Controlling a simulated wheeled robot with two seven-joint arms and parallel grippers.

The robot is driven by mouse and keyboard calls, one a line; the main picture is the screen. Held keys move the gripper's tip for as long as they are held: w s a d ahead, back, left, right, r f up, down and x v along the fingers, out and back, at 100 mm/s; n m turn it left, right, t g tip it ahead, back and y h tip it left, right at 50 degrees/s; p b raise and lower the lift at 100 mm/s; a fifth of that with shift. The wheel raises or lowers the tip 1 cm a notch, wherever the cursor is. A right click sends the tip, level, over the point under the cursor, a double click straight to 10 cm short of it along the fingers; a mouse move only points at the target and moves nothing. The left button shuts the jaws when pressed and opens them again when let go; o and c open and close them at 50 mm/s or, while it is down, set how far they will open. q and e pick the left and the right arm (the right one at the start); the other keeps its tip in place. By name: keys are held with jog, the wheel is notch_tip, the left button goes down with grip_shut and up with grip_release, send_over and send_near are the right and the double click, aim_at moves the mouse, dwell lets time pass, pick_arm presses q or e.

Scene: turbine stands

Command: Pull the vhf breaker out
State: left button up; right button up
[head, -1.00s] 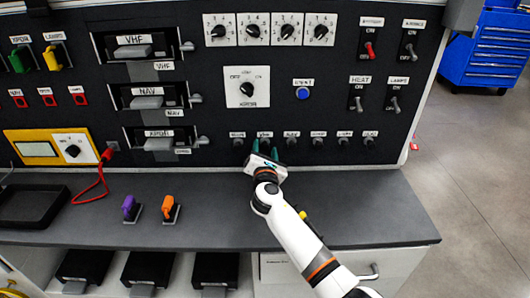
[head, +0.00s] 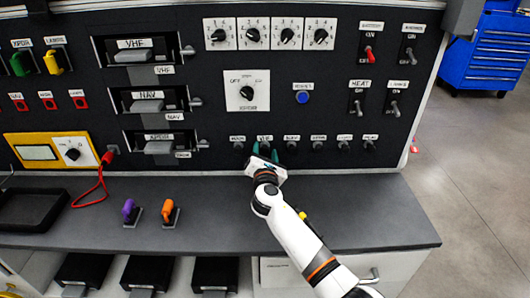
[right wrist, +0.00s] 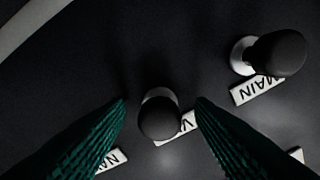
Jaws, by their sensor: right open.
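The vhf breaker (right wrist: 160,115) is a dark round knob on a pale stem in the black panel, with a partly covered label starting with V beside it. In the right wrist view it lies between the two green fingers of my right gripper (right wrist: 160,108), which is open with a gap on both sides of the knob. In the head view my right gripper (head: 264,153) is at the lower row of breakers, largely covering the vhf breaker. My left gripper is not in view.
The MAIN breaker (right wrist: 275,53) is close by; in the head view it is just left of my gripper (head: 238,146). Several more breakers (head: 291,146) continue to the right. The grey counter (head: 330,215) below is mostly clear, with purple (head: 130,211) and orange (head: 169,211) handled parts at left.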

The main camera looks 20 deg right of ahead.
grip_shut()
jog(key=shift+s, duration=0.2)
jog(key=shift+s+a+p, duration=0.1)
jog(key=shift+s+p, duration=0.2)
jog(key=shift+o, duration=0.9)
grip_release()
